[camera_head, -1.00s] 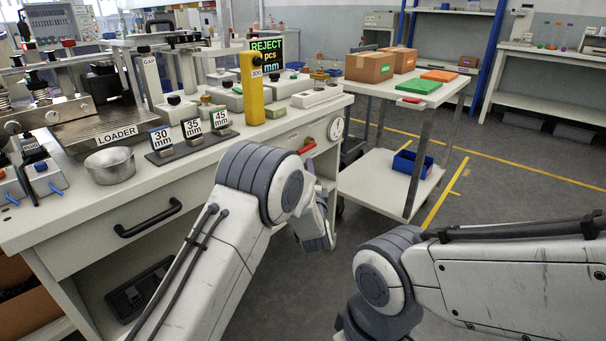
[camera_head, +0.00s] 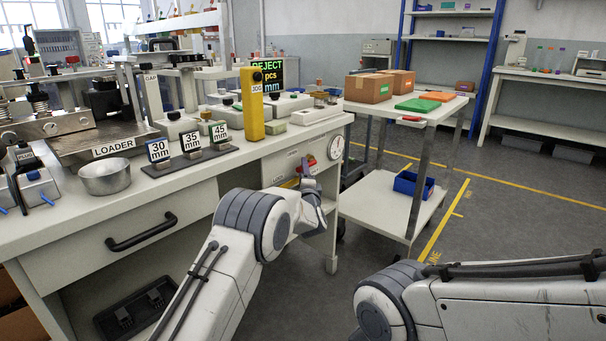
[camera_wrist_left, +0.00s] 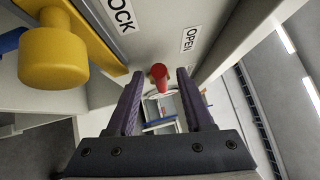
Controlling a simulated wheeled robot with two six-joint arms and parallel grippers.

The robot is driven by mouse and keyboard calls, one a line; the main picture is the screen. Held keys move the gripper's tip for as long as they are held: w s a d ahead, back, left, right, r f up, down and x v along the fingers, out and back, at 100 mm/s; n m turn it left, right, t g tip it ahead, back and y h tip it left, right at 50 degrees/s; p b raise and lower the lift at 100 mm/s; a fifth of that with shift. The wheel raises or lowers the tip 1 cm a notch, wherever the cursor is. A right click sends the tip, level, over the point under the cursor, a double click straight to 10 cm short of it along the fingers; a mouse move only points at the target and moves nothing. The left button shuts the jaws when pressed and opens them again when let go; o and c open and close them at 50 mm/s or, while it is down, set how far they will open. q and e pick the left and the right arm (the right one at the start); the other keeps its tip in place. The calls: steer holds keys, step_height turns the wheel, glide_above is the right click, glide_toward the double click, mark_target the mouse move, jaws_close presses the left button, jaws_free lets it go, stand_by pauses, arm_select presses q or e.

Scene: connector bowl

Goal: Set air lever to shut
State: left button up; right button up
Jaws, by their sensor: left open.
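The air lever appears as a red-ended handle (camera_wrist_left: 158,72) on the pale bench panel in the left wrist view. In the head view a small red part (camera_head: 311,160) shows on the bench's right front, beside my gripper. My left gripper (camera_wrist_left: 160,82) is open, its two dark fingertips on either side of the red end in the picture. I cannot tell whether they touch it. In the head view my left gripper (camera_head: 307,172) is at the panel, partly hidden by its own wrist. My right arm shows at lower right, its gripper outside the picture.
A yellow knob (camera_wrist_left: 50,56) on a yellow bar is close at the left wrist view's upper left. An OPEN label (camera_wrist_left: 190,39) and a partly cut label are on the panel. A round gauge (camera_head: 336,147) is right of the lever. A cart (camera_head: 378,205) stands to the right.

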arm_select(q)
jaws_close()
stand_by(1.5)
